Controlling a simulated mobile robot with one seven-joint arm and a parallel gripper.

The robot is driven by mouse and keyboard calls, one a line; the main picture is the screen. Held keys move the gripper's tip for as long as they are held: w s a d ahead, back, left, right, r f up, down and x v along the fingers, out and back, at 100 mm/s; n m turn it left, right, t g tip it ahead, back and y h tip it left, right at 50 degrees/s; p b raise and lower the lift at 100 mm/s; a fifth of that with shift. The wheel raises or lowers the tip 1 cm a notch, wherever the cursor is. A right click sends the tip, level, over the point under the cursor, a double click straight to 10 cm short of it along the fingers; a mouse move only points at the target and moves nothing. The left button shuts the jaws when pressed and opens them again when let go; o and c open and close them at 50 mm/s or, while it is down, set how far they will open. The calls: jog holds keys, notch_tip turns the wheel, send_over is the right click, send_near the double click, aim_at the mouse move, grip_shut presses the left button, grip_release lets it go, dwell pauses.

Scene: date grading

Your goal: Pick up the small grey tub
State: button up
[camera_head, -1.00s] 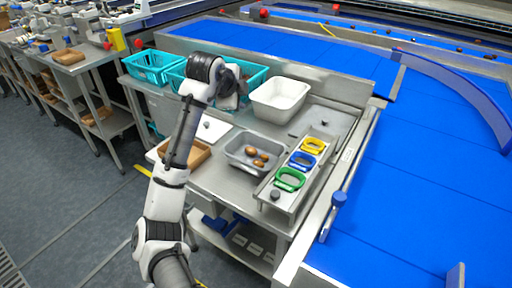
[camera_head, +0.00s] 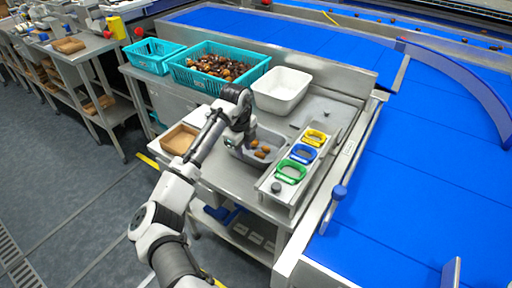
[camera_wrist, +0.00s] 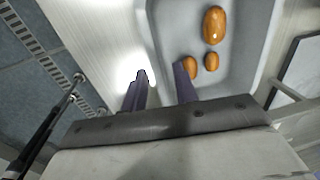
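The small grey tub (camera_head: 272,141) sits on the steel table, holding several brown dates. It also fills much of the wrist view (camera_wrist: 245,45), where three dates show: a large one (camera_wrist: 214,24) and two smaller ones near the right finger. My gripper (camera_head: 240,141) is at the tub's left side. In the wrist view my gripper (camera_wrist: 160,85) is open with nothing between its fingers. The left finger appears outside the tub's wall and the right finger over its inside. Fingertip height relative to the rim is unclear. My arm hides the tub's left part in the head view.
A white tub (camera_head: 281,92) stands behind. A turquoise crate (camera_head: 262,72) full of dates and an emptier turquoise crate (camera_head: 151,58) are at the back left. A brown wooden tray (camera_head: 180,138) lies left. A rack (camera_head: 274,187) with yellow, blue and green handled items stands right.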

aim_at(246, 161)
jog(key=f, duration=0.1)
jog(key=f+p, duration=0.1)
jog(key=f, duration=0.3)
jog(key=shift+w+d+p, duration=0.2)
jog(key=shift+d+p, duration=0.1)
jog(key=shift+p, duration=0.05)
jog(key=shift+r, duration=0.1)
grip_shut()
dwell(0.9)
